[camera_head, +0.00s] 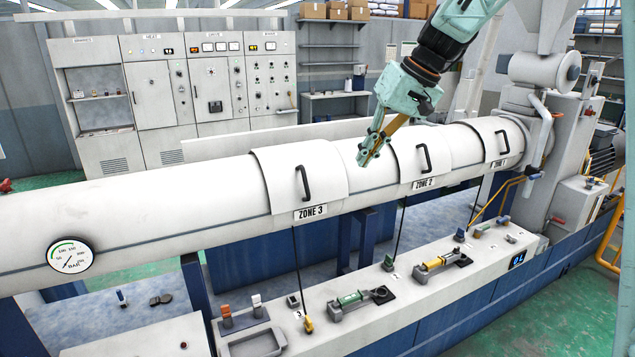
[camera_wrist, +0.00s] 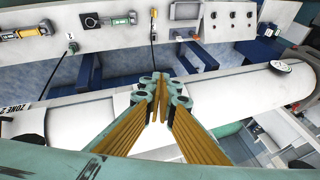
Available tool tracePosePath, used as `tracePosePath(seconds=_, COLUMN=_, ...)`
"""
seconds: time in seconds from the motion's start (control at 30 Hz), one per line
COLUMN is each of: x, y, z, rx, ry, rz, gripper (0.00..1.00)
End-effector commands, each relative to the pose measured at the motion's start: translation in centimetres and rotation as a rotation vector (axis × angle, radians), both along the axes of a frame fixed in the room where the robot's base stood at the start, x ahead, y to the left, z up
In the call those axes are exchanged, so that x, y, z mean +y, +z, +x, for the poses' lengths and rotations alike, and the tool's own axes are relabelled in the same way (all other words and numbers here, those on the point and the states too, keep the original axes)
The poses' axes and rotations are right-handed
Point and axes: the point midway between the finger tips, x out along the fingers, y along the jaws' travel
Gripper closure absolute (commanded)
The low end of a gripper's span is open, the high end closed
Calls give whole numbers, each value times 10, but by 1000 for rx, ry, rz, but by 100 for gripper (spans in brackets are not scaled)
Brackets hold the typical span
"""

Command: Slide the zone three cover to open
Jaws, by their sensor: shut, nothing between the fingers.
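The zone 3 cover (camera_head: 270,175) is a pale curved sleeve on the long white barrel, with a dark upright handle (camera_head: 303,183) and a "ZONE 3" label (camera_head: 310,212) below it. My gripper (camera_head: 366,160) is to the right of this cover, by the stretch of barrel between the zone 3 and zone 2 covers. It is apart from the handle. Its fingers are shut and empty. In the wrist view the closed fingertips (camera_wrist: 160,88) hide part of the barrel, and I cannot make out the zone 3 handle there.
The zone 2 cover (camera_head: 412,150) and zone 1 cover (camera_head: 487,140) sit farther right, each with a dark handle. A pressure gauge (camera_head: 70,256) is at the barrel's left. A console (camera_head: 400,312) with switches runs below. Control cabinets (camera_head: 205,85) stand behind.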

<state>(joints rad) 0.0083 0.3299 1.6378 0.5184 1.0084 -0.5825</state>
Motion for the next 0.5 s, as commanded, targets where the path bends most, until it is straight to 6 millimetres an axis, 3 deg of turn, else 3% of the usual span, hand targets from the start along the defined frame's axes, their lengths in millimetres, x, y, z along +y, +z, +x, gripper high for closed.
tracePosePath(seconds=0.5, x=23, y=-37, z=97, rx=-19, ry=64, rz=72, gripper=100)
